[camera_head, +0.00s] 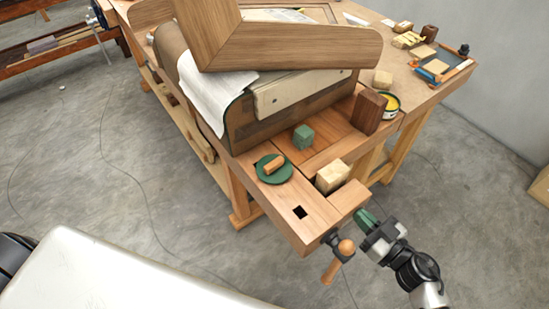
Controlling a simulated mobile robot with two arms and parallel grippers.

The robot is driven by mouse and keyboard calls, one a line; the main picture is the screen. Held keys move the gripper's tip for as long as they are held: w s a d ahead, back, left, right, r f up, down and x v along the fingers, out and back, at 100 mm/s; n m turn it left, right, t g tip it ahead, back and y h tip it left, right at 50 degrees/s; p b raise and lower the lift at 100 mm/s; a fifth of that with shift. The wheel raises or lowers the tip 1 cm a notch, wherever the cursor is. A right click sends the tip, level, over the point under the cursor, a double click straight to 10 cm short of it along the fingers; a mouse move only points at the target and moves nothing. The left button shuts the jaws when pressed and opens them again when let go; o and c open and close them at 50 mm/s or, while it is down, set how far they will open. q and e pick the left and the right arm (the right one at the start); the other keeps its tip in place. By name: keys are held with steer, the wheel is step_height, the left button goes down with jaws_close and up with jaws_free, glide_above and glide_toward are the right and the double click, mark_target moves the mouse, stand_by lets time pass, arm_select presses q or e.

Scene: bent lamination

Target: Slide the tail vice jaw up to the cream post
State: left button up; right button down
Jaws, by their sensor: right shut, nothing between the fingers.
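The cream post (332,176) is a pale block standing in an opening near the corner of the wooden bench. The tail vice jaw (349,198) looks to be the wooden block just in front of it, nearer the bench end. A narrow dark gap shows between them at the left; whether they touch elsewhere I cannot tell. The vice's dark screw and wooden handle (341,257) stick out from the bench end. My right gripper (365,217) has green fingers, is shut and empty, and is close beside the jaw's outer end. Contact is unclear. My left gripper is not in view.
A green disc (262,172) with a wooden piece, a green block (303,136), a dark brown block (370,112) and an open tin (391,104) are on the bench (310,225).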

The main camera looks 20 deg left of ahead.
steer(key=shift+w+a, duration=0.15)
steer(key=shift+a, duration=0.1)
steer(key=shift+x, duration=0.85)
steer(key=shift+r, duration=0.25)
steer(key=shift+f+p+v, duration=0.1)
steer(key=shift+p+v, duration=0.25)
steer(key=shift+v, duration=1.05)
steer(key=shift+f+p+v, duration=0.15)
steer(key=shift+p+v, duration=0.2)
steer(key=shift+v, duration=1.05)
